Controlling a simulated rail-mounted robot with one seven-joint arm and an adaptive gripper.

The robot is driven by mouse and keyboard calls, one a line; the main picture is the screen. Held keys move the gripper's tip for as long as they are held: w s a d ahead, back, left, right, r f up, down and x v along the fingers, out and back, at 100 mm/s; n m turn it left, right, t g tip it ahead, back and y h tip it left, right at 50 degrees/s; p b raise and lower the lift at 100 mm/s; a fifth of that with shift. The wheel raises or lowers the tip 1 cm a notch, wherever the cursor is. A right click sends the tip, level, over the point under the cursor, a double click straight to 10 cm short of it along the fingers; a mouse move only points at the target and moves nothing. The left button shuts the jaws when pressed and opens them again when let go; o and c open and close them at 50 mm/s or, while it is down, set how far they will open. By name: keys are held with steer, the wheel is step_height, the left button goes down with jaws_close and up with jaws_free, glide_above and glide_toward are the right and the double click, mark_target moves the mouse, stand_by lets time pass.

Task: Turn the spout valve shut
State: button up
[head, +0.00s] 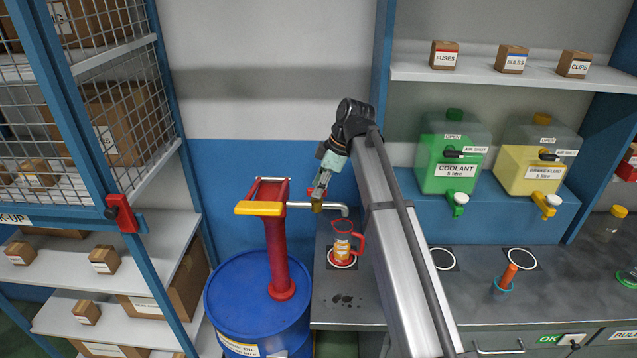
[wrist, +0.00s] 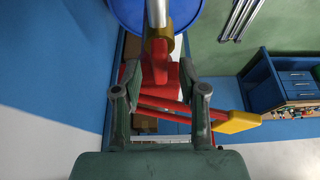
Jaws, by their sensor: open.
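A red pump (head: 279,245) stands on a blue drum (head: 250,300), with a yellow-ended handle (head: 258,208) at its top. A grey spout (head: 333,206) runs right from the pump and bends down at its end. A brass-coloured valve part (head: 317,206) sits on the spout. My gripper (head: 321,188) points down just over this valve in the head view. In the wrist view my gripper (wrist: 160,92) is open, with red parts between and behind its fingers. I cannot tell whether it touches the valve. The valve's lever position is not clear.
A red-handled jug (head: 343,243) with amber contents stands on a round mark below the spout end. Green and yellow dispensers (head: 453,160) (head: 533,170) stand at the right. A mesh cage (head: 125,110) is at the left.

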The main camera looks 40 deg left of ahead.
steer(key=shift+a+f, duration=0.1)
steer(key=shift+f, duration=0.2)
jaws_close()
